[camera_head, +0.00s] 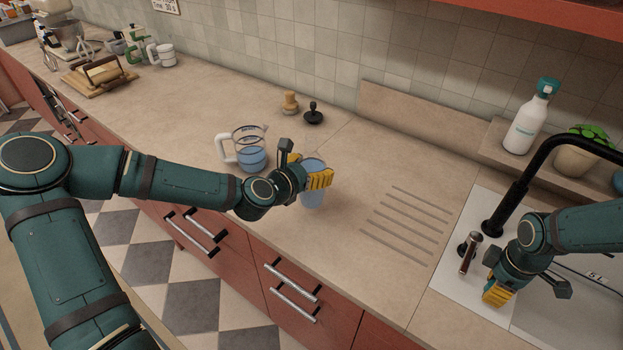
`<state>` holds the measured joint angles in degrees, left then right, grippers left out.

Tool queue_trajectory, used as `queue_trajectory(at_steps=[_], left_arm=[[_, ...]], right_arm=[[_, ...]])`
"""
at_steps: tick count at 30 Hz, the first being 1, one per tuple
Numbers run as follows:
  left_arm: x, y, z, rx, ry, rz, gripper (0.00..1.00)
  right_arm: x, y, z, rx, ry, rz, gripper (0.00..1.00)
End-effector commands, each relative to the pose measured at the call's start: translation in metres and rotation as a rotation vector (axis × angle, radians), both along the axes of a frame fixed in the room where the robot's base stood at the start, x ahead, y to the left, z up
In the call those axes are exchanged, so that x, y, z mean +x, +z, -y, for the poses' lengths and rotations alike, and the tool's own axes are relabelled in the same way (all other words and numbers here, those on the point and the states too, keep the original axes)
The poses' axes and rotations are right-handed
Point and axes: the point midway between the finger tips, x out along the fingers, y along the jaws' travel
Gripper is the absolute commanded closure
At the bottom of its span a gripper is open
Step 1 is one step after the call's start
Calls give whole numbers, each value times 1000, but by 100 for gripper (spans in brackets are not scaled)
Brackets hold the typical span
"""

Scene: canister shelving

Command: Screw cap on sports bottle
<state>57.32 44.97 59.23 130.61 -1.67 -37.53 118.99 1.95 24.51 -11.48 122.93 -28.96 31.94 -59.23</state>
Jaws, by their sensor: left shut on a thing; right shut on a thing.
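The sports bottle (312,196) appears as a pale blue, translucent upright vessel near the counter's front edge. My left gripper (310,178) is shut on it near its upper part, and the yellow fingers hide some of it. I cannot tell whether the bottle's base touches the counter. My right gripper (493,296) points down at the sink area at the lower right. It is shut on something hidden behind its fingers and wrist. I cannot make out the cap in this view.
A measuring jug (250,157) with blue liquid stands just left of the bottle. A wooden piece (291,103) and a black knobbed piece (314,114) stand behind. Drain grooves (408,228) lie clear at right.

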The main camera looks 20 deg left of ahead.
Motion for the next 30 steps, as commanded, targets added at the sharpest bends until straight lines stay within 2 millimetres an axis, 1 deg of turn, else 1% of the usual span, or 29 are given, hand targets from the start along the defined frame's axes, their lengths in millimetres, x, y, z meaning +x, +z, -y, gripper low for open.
queue_trajectory(at_steps=[1, 3, 6, 9, 13, 21, 22, 23, 24, 25, 26, 30], left_arm=[[0, 13, -1, 3, 1, 4, 72], [0, 25, -1, 3, 1, 4, 72], [0, 38, -1, 2, 0, 3, 72], [0, 46, 0, 1, 0, 3, 72], [0, 50, 0, 0, 0, 1, 72], [0, 50, 0, 0, 0, 1, 72], [0, 50, 0, 0, 0, 1, 29], [0, 50, 0, 0, 0, 1, 40], [0, 50, 0, 0, 0, 1, 54], [0, 50, 0, 0, 0, 1, 64], [0, 50, 0, 0, 0, 1, 71], [0, 50, 0, 0, 0, 1, 71]], right_arm=[[0, 3, 0, 0, 0, 0, 77], [0, 5, 0, 0, 0, 0, 77], [0, 7, 0, 0, 0, 0, 77], [0, 8, 0, 0, 0, 0, 77], [0, 9, 0, 0, 0, 0, 77], [0, 8, 0, 0, 0, 0, 77], [0, 8, 0, 0, 0, 0, 77], [0, 8, 0, 0, 0, 0, 77], [0, 8, 0, 0, 0, 0, 77], [0, 8, 0, 0, 0, 0, 77], [0, 8, 0, 0, 0, 0, 77], [0, 8, 0, 0, 0, 0, 77]])
